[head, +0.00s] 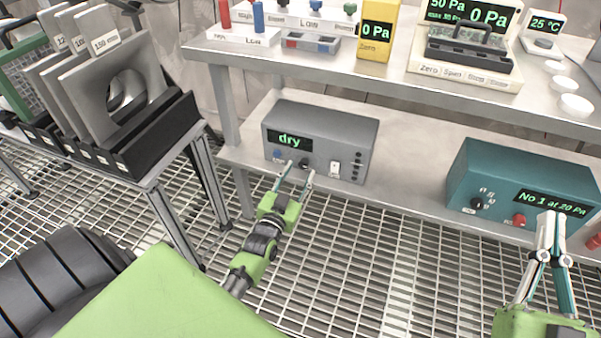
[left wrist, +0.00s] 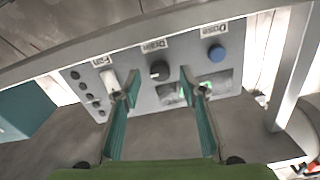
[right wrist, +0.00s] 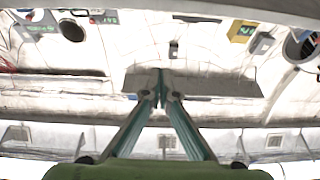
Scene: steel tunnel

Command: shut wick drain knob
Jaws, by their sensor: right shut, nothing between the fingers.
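The grey box (head: 322,138) with a green "dry" display stands on the lower shelf. Its black drain knob (head: 305,163) is in the middle of the front, and the label "Drain" shows above the knob (left wrist: 159,70) in the left wrist view. My left gripper (head: 299,172) is open in front of the box. In the left wrist view its fingertips (left wrist: 159,90) stand on either side of the knob's line, with the knob visible in the gap; contact cannot be told. My right gripper (head: 551,216) is shut and empty, in front of the teal box (head: 485,165) at the right.
The blue dose knob (left wrist: 216,53) and white fan switch (left wrist: 109,80) flank the drain knob. A rack of grey plates (head: 115,75) stands at the left. The upper shelf (head: 390,75) overhangs the boxes. Lower shelf space between the two boxes is clear.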

